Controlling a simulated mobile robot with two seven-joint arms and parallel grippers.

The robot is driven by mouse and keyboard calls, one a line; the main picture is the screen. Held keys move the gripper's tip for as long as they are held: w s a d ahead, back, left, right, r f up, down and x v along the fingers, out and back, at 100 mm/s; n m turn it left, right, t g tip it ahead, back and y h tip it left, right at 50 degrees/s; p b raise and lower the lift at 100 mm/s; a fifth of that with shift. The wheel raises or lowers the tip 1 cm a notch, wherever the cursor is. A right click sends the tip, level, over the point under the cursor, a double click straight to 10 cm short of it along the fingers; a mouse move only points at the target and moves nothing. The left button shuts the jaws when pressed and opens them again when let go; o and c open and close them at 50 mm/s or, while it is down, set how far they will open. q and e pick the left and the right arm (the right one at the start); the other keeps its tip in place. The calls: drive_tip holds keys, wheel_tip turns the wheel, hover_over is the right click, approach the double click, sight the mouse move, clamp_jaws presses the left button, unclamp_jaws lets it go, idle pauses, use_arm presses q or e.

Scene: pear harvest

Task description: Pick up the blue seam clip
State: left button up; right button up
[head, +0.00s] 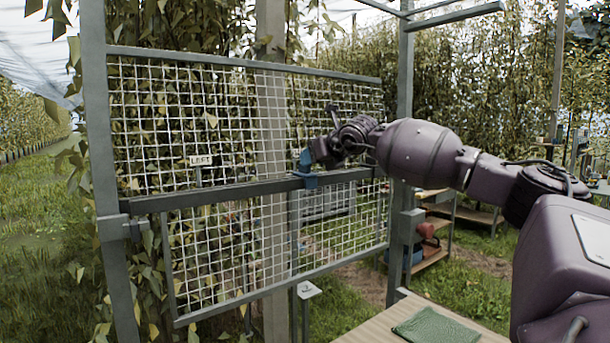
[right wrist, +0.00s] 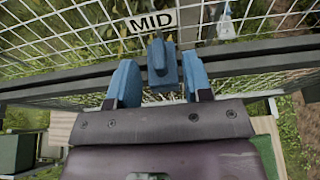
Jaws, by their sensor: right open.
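The blue seam clip (head: 308,181) sits on the grey horizontal rail (head: 235,190) where the upper and lower mesh panels meet. In the right wrist view the clip (right wrist: 163,63) stands upright between and slightly beyond my fingertips, with a gap visible on each side. My right gripper (head: 306,160) reaches in from the right at the rail, just above the clip. Its two blue fingers (right wrist: 160,85) are apart with nothing held. My left gripper is not in view.
A white MID label (right wrist: 152,22) is on the mesh just beyond the clip. A LEFT label (head: 201,160) is further left. Upright grey posts (head: 403,100) frame the panels. A wooden table with a green cloth (head: 437,327) stands at the lower right. Shelves (head: 437,252) stand behind.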

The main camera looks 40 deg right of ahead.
drive_tip(key=shift+f+p+x, duration=0.25)
drive_tip(key=shift+p+x, duration=0.15)
drive_tip(key=shift+x, duration=1.9)
drive_tip(key=shift+s+a, duration=0.1)
drive_tip(key=c, duration=0.5)
